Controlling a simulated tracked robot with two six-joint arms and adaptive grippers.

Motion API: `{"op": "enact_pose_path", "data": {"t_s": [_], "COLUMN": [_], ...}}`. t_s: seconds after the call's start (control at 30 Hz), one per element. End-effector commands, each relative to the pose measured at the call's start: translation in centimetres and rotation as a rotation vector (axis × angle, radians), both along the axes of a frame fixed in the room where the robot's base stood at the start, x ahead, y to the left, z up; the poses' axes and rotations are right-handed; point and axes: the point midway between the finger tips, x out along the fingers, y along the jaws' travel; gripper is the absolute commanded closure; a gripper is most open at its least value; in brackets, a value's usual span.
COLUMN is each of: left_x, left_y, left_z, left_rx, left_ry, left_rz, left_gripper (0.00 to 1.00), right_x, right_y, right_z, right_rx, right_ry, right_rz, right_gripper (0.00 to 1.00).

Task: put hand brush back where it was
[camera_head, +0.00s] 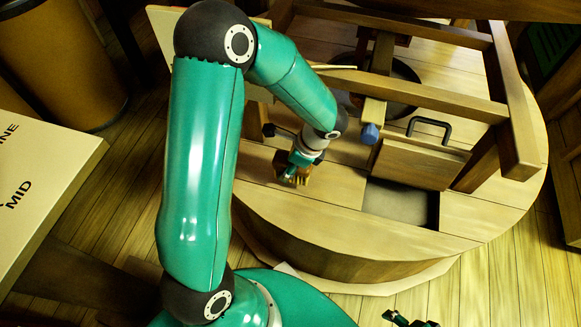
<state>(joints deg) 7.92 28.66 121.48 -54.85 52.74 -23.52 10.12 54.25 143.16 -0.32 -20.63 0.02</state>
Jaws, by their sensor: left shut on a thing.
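My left gripper (293,172) reaches down to the top of the round wooden mill casing, left of its open hatch. It is shut on a small yellow-brown thing, which looks like the hand brush (302,177). The fingers and wrist hide much of it, and I cannot tell whether it touches the wood. My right gripper (410,319) shows only in part at the bottom edge; its jaws are too cut off to judge.
The round wooden casing (320,240) has a square opening (402,203) with a tilted wooden lid (420,163) and black handle behind it. A wooden frame with a blue-tipped bar (370,133) stands over the casing. A lettered board (40,180) lies at left, below a barrel (65,60).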

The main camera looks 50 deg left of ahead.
Motion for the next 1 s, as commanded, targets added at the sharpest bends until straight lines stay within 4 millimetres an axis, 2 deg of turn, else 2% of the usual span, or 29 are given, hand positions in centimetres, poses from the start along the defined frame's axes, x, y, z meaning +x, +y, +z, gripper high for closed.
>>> {"op": "enact_pose_path", "data": {"t_s": [0.1,0.2,0.47,0.83,0.87,1.0], "left_x": [1.0,1.2,1.1,1.1,1.1,1.1], "left_y": [0.5,0.7,0.6,0.6,0.6,0.6], "left_z": [0.0,-0.3,-3.5,-3.8,-3.8,-3.7], "left_rx": [0.000,0.000,-0.001,-0.001,-0.001,0.000], "left_ry": [0.000,0.002,0.004,0.001,0.001,0.000], "left_rz": [0.000,-0.001,-0.001,-0.001,-0.001,-0.001], "left_gripper": [0.94,0.94,0.94,0.94,0.49,0.25], "right_x": [0.0,0.0,0.0,0.0,0.0,0.0], "right_y": [0.0,0.0,0.0,0.0,0.0,0.0], "right_z": [0.0,-0.2,-1.6,-1.8,-1.8,-1.7], "right_rx": [0.000,0.000,0.000,0.000,0.000,0.000], "right_ry": [0.000,0.000,0.000,0.000,0.000,0.000], "right_rz": [0.000,0.000,0.000,0.000,0.000,0.000], "right_gripper": [0.25,0.25,0.25,0.25,0.25,0.25]}}
